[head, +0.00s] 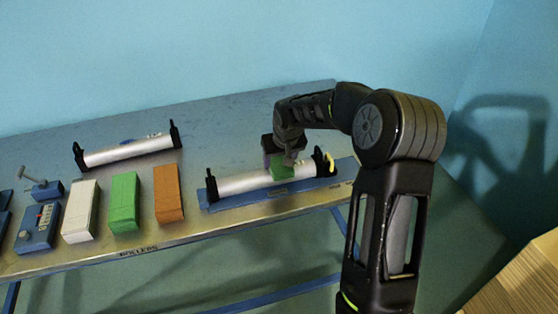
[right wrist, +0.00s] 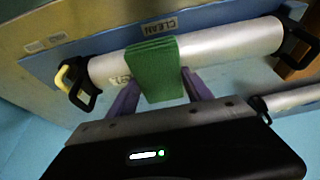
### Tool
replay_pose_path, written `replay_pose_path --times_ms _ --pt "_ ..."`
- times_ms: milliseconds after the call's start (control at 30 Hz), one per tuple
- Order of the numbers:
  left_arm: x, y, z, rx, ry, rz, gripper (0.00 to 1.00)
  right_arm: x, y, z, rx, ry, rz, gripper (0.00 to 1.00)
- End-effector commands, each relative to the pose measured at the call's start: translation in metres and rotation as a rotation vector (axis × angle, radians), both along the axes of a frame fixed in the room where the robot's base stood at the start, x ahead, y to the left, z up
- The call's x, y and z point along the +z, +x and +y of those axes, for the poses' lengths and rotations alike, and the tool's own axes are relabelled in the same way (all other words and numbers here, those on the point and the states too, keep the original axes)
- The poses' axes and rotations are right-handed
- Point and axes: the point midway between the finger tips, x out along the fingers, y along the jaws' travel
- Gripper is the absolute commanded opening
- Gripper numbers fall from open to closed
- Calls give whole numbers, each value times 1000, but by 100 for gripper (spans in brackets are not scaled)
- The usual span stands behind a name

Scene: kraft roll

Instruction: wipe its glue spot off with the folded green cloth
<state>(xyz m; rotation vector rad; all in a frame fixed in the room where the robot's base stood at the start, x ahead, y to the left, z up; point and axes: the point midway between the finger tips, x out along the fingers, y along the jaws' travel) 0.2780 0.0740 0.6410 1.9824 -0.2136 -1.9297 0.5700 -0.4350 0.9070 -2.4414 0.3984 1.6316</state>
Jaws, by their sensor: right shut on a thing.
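My right gripper (head: 281,158) is shut on the folded green cloth (head: 283,173) above the front silver roller (head: 238,184). In the right wrist view, the cloth (right wrist: 156,70) lies across the roller (right wrist: 228,50) and appears to touch it, between my two fingers (right wrist: 158,98). The roller sits between black end brackets on a blue base (right wrist: 112,32) marked CLEAN. One bracket has a yellow part (head: 330,163). I see no glue spot; the cloth hides part of the roller. My left gripper is not in view.
A second silver roller (head: 128,151) in black brackets lies at the back left of the table (head: 225,135). White (head: 80,211), green (head: 123,203) and orange (head: 168,193) blocks stand left of the front roller. A blue device (head: 38,226) is at far left. Cardboard (head: 525,280) is at lower right.

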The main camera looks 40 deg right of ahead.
Motion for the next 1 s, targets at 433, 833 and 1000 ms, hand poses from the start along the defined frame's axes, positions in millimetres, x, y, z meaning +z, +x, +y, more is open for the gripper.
replay_pose_path --times_ms 433,833,1000 --pt "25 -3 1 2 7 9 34 53 1 2 1 0 -1 20" --pt "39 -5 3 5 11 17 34 82 2 2 3 -1 -1 20" --pt "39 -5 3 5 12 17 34 82 2 2 4 1 0 20"
